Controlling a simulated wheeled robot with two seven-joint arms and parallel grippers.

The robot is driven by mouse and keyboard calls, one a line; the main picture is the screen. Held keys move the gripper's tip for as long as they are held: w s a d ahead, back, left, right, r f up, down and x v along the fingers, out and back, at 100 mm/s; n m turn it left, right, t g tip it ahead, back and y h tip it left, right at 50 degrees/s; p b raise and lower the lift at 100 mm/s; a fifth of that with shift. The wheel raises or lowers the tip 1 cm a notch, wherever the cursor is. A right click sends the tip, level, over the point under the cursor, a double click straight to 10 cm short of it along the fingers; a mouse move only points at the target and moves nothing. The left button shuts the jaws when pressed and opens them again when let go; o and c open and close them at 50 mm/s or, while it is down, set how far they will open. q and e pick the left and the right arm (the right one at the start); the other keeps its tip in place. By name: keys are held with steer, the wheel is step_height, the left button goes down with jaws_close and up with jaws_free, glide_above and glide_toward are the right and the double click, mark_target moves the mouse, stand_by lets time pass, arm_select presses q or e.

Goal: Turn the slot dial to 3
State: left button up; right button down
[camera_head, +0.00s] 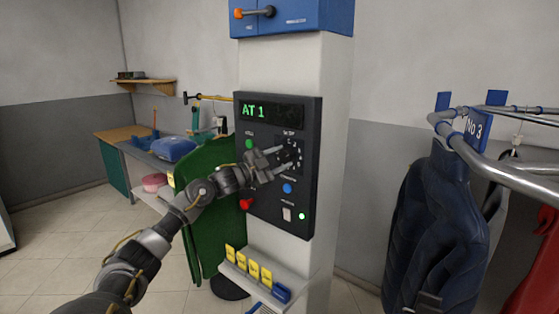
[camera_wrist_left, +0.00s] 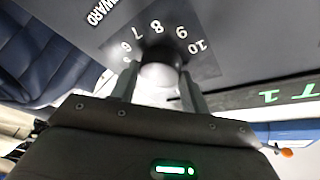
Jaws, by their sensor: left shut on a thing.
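The slot dial (camera_head: 293,153) sits on the dark control panel (camera_head: 267,222) on the white column, with a ring of small marks around it. My left gripper (camera_head: 281,160) reaches it from the left and is shut on its knob. In the left wrist view the round knob (camera_wrist_left: 160,74) is between the two fingers (camera_wrist_left: 158,90), and numbers 6 to 10 show around it. The low numbers and the pointer are hidden. The display (camera_head: 270,111) reads "AT 1" in green. My right gripper is not in view.
The panel also has a green button (camera_head: 249,144), a blue button (camera_head: 287,188), a red knob (camera_head: 246,204) and a lit green lamp (camera_head: 302,216). A green garment (camera_head: 205,220) hangs left of it. A rail (camera_head: 500,178) with jackets stands right. Yellow tags (camera_head: 248,267) sit below.

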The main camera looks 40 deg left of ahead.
arm_select(q)
steer(key=o, duration=1)
steer(key=shift+b+v, duration=2.7)
steer(key=shift+v, duration=2.7)
